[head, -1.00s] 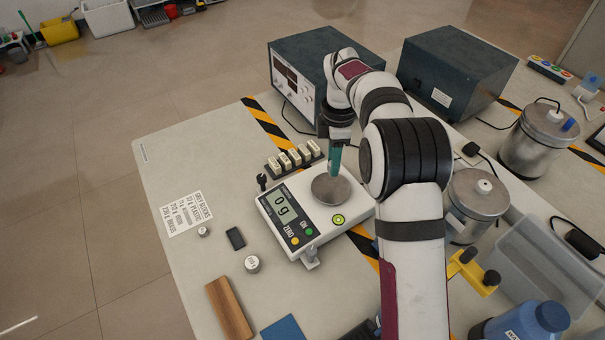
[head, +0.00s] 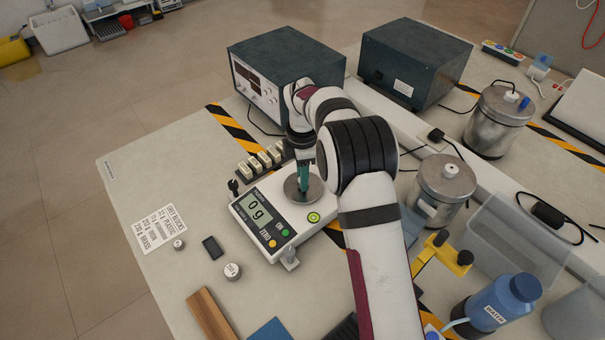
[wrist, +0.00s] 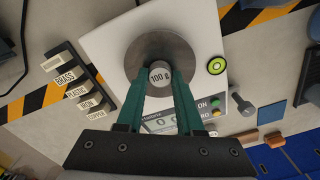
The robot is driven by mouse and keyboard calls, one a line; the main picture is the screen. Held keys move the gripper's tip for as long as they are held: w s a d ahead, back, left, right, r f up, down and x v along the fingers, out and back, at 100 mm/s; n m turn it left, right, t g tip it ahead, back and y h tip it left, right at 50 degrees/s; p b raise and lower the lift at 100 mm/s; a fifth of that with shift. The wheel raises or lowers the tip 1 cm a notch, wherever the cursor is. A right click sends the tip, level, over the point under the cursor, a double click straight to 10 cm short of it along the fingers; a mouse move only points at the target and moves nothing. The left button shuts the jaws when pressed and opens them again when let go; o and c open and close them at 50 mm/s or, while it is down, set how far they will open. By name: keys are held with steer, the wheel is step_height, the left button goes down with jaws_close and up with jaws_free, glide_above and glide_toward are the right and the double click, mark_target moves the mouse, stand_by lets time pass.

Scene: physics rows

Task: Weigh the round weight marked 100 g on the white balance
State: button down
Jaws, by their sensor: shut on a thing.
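The white balance (head: 243,222) stands on the bench with a round metal pan (head: 290,187); its display (head: 256,209) reads 0 g. My gripper (head: 304,190) points down over the pan with its green fingers close together. In the wrist view the round weight marked 100 g (wrist: 158,75) is between the fingertips, and my gripper (wrist: 159,82) is shut on it. The weight is over the middle of the pan (wrist: 137,62). Whether it touches the pan is hard to tell. The fingers hide the weight in the head view.
Behind the balance is a rack of labelled blocks (head: 262,158). In front lie a small round weight (head: 179,244), a dark block (head: 212,247) and a larger round weight (head: 232,271). A printed sheet (head: 160,228) lies left. Metal canisters (head: 443,190) stand right of my arm.

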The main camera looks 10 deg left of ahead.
steer(key=shift+f, duration=0.4)
stand_by(0.3)
steer(key=shift+c, duration=0.7)
jaws_free()
steer(key=shift+r, duration=4.05)
